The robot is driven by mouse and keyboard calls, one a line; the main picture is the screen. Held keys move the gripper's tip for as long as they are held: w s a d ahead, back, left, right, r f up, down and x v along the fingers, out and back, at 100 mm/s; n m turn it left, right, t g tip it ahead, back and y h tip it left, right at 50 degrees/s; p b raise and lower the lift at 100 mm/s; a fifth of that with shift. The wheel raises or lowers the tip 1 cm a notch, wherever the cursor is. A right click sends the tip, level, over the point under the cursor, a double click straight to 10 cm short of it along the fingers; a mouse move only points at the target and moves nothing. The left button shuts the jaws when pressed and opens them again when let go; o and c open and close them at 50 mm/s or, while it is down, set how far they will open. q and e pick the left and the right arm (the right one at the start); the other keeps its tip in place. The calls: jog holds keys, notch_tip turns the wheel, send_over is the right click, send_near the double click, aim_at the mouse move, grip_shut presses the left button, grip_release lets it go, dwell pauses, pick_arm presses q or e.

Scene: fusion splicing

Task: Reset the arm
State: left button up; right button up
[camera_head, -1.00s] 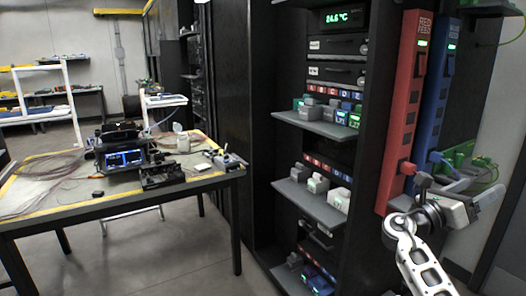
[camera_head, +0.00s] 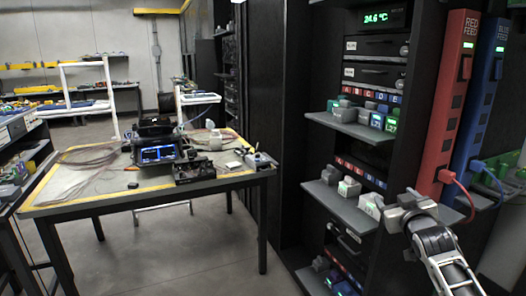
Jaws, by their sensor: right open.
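My right gripper (camera_head: 398,212) is at the lower right, with its arm coming up from the bottom edge. It is open and I see nothing held in it. It appears in front of the right end of the lower grey shelf (camera_head: 345,207) and to the left of the red feed strip (camera_head: 452,105). I cannot tell how far it is from the shelf. My left gripper is not in view.
The blue feed strip (camera_head: 482,100) stands beside the red one, and a red cable (camera_head: 462,195) hangs there. Several small modules sit on the rack shelves. A table (camera_head: 105,207) with a splicer (camera_head: 157,150) stands left; floor is clear before it.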

jog(key=s+a+f+n+g+y, duration=0.1)
jog(key=s+a+f+g+y, duration=0.1)
jog(key=s+a+f, duration=0.6)
jog(key=s+a+f+g+y, duration=0.15)
jog(key=s+a+f, duration=0.25)
jog(key=s+f, duration=0.75)
jog(key=s+a+f+g, duration=0.1)
jog(key=s+a+f, duration=0.2)
jog(key=s, duration=0.6)
jog(key=s+a+f+g+y, duration=0.1)
jog(key=s+a+f, duration=0.3)
jog(key=s, duration=0.5)
jog(key=shift+s+a+m+g, duration=0.3)
jog(key=shift+g, duration=0.25)
